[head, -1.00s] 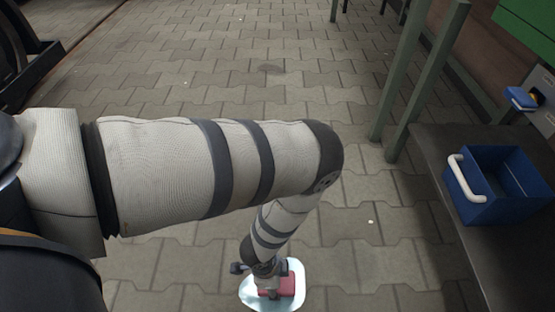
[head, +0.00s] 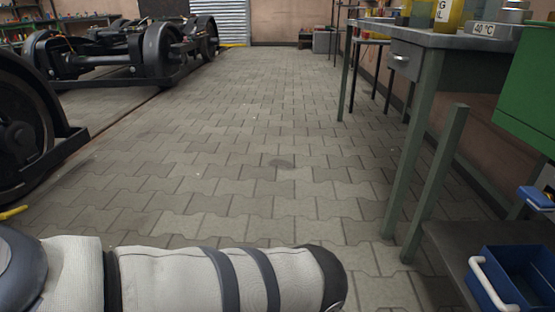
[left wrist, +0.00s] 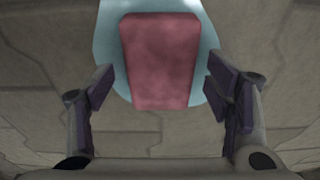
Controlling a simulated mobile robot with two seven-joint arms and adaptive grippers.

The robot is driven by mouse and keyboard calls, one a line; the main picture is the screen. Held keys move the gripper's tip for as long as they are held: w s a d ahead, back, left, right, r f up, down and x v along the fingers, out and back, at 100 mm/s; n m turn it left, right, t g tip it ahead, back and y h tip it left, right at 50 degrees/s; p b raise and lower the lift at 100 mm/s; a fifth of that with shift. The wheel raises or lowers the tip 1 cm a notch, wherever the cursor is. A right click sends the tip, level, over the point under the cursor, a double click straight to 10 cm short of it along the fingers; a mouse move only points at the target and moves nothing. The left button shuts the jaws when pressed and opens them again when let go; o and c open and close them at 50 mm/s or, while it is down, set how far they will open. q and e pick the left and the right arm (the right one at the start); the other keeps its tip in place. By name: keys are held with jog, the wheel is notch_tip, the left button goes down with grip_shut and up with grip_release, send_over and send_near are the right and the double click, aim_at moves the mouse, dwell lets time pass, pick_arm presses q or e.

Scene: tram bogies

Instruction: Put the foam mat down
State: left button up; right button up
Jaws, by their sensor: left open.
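The foam mat shows in the left wrist view as a red-pink slab (left wrist: 160,58) with a pale blue sheet or border (left wrist: 105,32) around it. It appears to lie flat on the grey paving. My left gripper (left wrist: 160,84) is open, with one finger to each side of the red slab's near end. A gap shows between each finger and the red part; whether a finger touches the pale border I cannot tell. The head view shows only my left arm, not the gripper or the mat. My right gripper is in neither view.
A workbench (head: 440,41) with yellow containers stands at the right, and a blue crate (head: 520,275) sits on a low dark surface nearer. Black bogies (head: 120,50) stand at the left. The paved floor (head: 250,170) between is clear.

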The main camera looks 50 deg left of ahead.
pick_arm(q)
notch_tip(320, 180, up, 11)
jog(key=s+a+p, duration=0.1)
jog(key=p, duration=0.4)
jog(key=s+r+n+g, duration=0.3)
jog(key=s+n+g, duration=0.1)
jog(key=s, duration=1.7)
jog(key=s+r+n+g, duration=0.2)
jog(key=s+r, duration=0.5)
jog(key=s, duration=0.4)
jog(key=s+r+n+g+y, duration=0.1)
jog(key=s+r+g, duration=0.3)
jog(key=s+r, duration=0.4)
jog(key=s+n, duration=0.1)
jog(key=s, duration=0.2)
jog(key=shift+g, duration=0.3)
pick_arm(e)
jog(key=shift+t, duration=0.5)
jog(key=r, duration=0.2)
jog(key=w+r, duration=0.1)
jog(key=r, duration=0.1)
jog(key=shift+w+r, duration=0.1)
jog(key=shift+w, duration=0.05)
pick_arm(q)
jog(key=shift+s+d+r+p, duration=0.1)
jog(key=shift+r+p, duration=0.1)
jog(key=shift+p, duration=0.2)
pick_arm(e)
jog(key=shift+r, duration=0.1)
